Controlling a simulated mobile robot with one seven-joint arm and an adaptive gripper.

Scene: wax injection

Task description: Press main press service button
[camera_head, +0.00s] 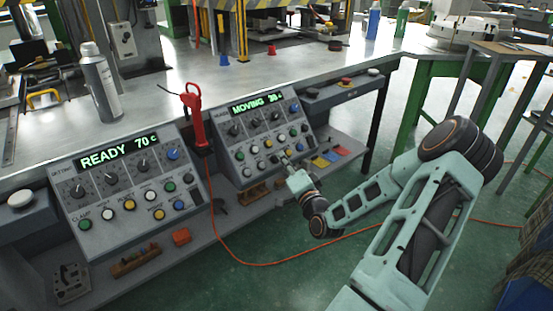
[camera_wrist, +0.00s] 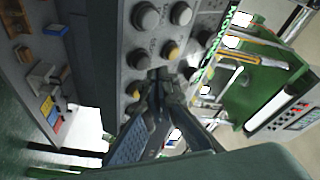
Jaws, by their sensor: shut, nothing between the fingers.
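The right control panel (camera_head: 235,138) has a green display (camera_head: 256,103) starting with "MOVING" and rows of knobs and coloured buttons. My gripper (camera_head: 284,160) is shut and empty, with its tips at the lower button rows of this panel. In the wrist view my gripper (camera_wrist: 162,78) points at the panel face (camera_wrist: 115,50), close to a yellow button (camera_wrist: 171,49) and dark buttons. Whether the tips touch a button I cannot tell. The fingers hide part of the lower rows. Button labels here are too small to read.
A left panel (camera_head: 70,173) reads "READY 70 c". A red handheld tool (camera_head: 193,115) hangs between the panels, its orange cable (camera_head: 240,262) running across the floor. A spray can (camera_head: 100,85) stands on the bench. Low shelf parts (camera_head: 325,158) lie below the right panel.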

